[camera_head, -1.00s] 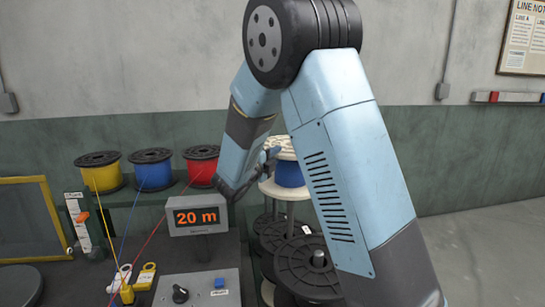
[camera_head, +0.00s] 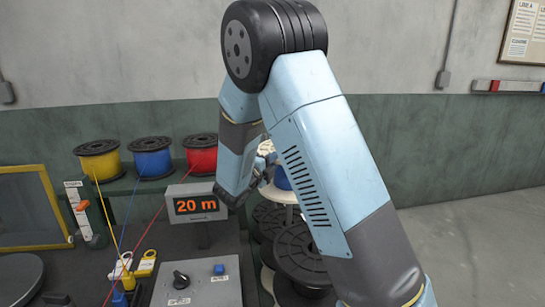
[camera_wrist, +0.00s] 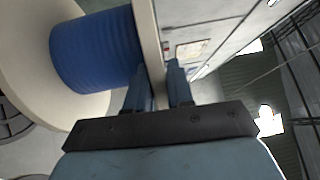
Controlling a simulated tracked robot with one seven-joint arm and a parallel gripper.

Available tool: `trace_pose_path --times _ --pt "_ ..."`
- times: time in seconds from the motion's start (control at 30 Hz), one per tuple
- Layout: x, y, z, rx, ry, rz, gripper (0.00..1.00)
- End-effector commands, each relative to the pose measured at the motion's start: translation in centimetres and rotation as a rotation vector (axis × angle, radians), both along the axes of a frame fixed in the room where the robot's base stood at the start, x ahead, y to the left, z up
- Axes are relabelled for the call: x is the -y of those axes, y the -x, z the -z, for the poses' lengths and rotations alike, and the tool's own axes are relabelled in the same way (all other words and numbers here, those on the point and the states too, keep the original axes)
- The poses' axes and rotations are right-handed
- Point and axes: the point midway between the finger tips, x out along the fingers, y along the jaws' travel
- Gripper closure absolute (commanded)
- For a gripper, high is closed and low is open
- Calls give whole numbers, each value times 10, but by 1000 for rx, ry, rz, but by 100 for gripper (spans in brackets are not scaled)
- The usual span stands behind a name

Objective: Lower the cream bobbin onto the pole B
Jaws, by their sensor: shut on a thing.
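The cream bobbin (camera_head: 281,178), wound with blue wire, is mostly hidden behind my arm in the head view. In the wrist view its cream flanges and blue winding (camera_wrist: 95,50) fill the upper left. My gripper (camera_wrist: 159,78) is shut on the near flange, with one finger on each side of it. In the head view my gripper (camera_head: 264,170) shows beside the bobbin, partly covered by my arm. I cannot make out pole B or its label. Whether the bobbin is touching anything beneath it is hidden.
Black spools (camera_head: 298,255) lie below and right of the bench. Yellow (camera_head: 98,162), blue (camera_head: 152,159) and red (camera_head: 201,154) wire spools stand on the back shelf. A display reading 20 m (camera_head: 196,204) stands left of my gripper. Open floor lies at right.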

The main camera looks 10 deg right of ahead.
Motion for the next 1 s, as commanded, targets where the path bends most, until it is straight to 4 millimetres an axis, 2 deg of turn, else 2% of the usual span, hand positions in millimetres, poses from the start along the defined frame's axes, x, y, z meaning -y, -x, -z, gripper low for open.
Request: trace_pose_path --times 1.0 --pt "-1 0 68 3 1 -1 100"
